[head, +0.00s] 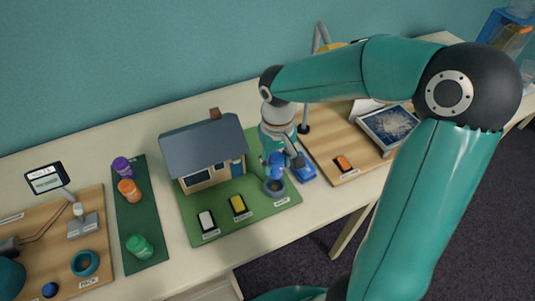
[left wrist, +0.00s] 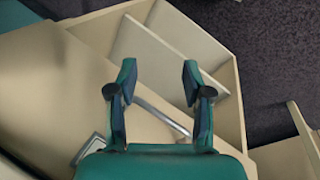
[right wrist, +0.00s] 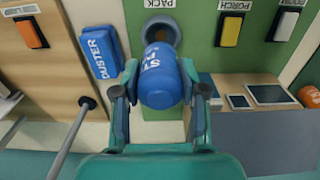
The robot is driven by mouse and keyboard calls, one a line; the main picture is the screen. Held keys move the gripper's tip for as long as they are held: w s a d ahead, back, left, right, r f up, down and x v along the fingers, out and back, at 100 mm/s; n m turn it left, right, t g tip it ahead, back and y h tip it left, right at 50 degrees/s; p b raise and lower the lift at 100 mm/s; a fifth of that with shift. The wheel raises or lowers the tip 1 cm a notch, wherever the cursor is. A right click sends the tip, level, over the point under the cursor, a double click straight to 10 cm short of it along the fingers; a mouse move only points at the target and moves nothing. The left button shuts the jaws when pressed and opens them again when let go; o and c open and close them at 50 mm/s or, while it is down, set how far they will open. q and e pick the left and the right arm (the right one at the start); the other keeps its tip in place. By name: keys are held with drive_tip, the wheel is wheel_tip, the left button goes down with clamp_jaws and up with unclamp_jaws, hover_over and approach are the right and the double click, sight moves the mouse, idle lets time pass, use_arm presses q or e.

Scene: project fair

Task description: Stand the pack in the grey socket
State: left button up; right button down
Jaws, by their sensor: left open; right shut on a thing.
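The blue pack (right wrist: 162,82) with white lettering is between the fingers of my right gripper (right wrist: 162,92), which is shut on it. In the head view, the pack (head: 277,160) is just above and behind the grey socket (head: 274,188), whose dark opening shows. In the right wrist view, the pack covers the near part of the socket (right wrist: 161,24), beside a PACK label. Whether its lower end touches the rim I cannot tell. My left gripper (left wrist: 158,85) is open and empty in the left wrist view, above a pale surface and an open box-like compartment.
The socket is on a green board (head: 254,212) with a model house (head: 205,155), a white switch (head: 206,220) and a yellow switch (head: 238,205). A blue duster (right wrist: 101,53) lies close beside the socket. Bottles stand on a dark green strip (head: 133,215) at left.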

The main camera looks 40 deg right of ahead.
sight(276, 172)
drive_tip(key=shift+f+b, duration=2.1)
drive_tip(key=shift+f, duration=0.65)
drive_tip(key=shift+a+r, duration=0.1)
drive_tip(key=shift+r, duration=0.15)
drive_tip(key=shift+r+p, duration=0.35)
drive_tip(key=shift+r, duration=0.05)
drive_tip(key=shift+s+r, duration=0.1)
drive_tip(key=shift+r, duration=0.05)
drive_tip(key=shift+f+b, duration=1.05)
drive_tip(key=shift+f, duration=0.2)
idle(0.6)
drive_tip(key=c, duration=0.9)
unclamp_jaws()
